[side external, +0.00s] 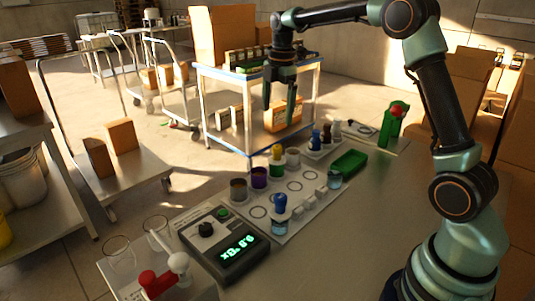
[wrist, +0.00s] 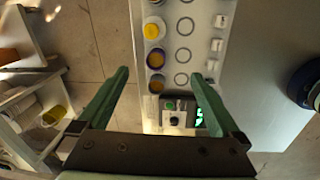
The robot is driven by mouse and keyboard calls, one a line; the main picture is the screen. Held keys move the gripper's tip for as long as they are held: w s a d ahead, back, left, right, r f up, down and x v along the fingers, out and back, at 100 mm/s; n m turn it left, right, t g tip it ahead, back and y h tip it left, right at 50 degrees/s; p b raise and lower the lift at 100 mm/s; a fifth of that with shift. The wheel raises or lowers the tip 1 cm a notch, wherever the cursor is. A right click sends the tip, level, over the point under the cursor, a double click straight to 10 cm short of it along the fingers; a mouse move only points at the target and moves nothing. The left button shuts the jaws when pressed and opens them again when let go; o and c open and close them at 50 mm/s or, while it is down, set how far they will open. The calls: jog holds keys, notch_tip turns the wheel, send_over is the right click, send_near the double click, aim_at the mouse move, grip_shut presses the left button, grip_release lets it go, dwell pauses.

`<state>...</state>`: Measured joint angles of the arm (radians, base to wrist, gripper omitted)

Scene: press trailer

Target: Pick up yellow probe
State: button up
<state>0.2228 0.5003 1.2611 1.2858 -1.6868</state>
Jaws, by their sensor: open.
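The yellow probe (side external: 277,152) stands upright in the side external view, its yellow top over a green lower part, at the left row of a white board (side external: 310,196). In the wrist view it shows from above as a yellow round top (wrist: 152,29), beyond my fingertips. My gripper (side external: 278,112) is open and empty, pointing down, well above the board. In the wrist view my gripper (wrist: 160,75) has its two green fingers spread wide, with nothing between them.
A purple cup (side external: 259,178) and a grey cup (side external: 238,190) stand near the probe. A blue-topped piece (side external: 280,202), a green tray (side external: 349,164) and a meter with a lit display (side external: 227,246) share the bench. Bare bench lies at the right.

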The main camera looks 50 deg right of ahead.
aim_at(277, 147)
jog(key=w+d+f+n, duration=0.1)
jog(key=f, duration=0.1)
jog(key=w+d+f+n, duration=0.1)
jog(key=d+f+n+g, duration=0.1)
jog(key=f+n, duration=0.1)
jog(key=shift+w+d+f, duration=0.3)
jog(key=shift+w+f, duration=0.05)
jog(key=shift+w, duration=0.05)
notch_tip(277, 147, down, 12)
jog(key=shift+w+r, duration=0.1)
jog(key=shift+w, duration=0.05)
